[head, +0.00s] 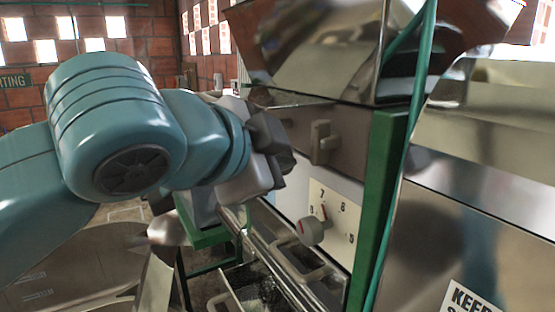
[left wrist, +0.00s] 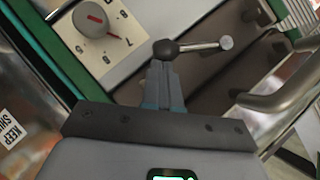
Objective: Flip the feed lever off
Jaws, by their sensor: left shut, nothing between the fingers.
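The lever, a metal rod with a dark ball knob (left wrist: 166,49), shows in the left wrist view, where I take it for the feed lever. Its rod runs right to a round metal end on the machine front. My left gripper (left wrist: 163,72) is shut and empty, with its fingertips right at the ball knob; I cannot tell whether they touch. In the head view my left gripper (head: 280,158) is in front of the machine and hides the lever. Whether the lever is on or off cannot be told. My right gripper is not in view.
A dial knob (head: 311,231) sits on a white numbered plate below right of the gripper; the dial (left wrist: 95,20) also shows in the wrist view. A green post (head: 378,200) and a steel hopper (head: 320,50) stand close by.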

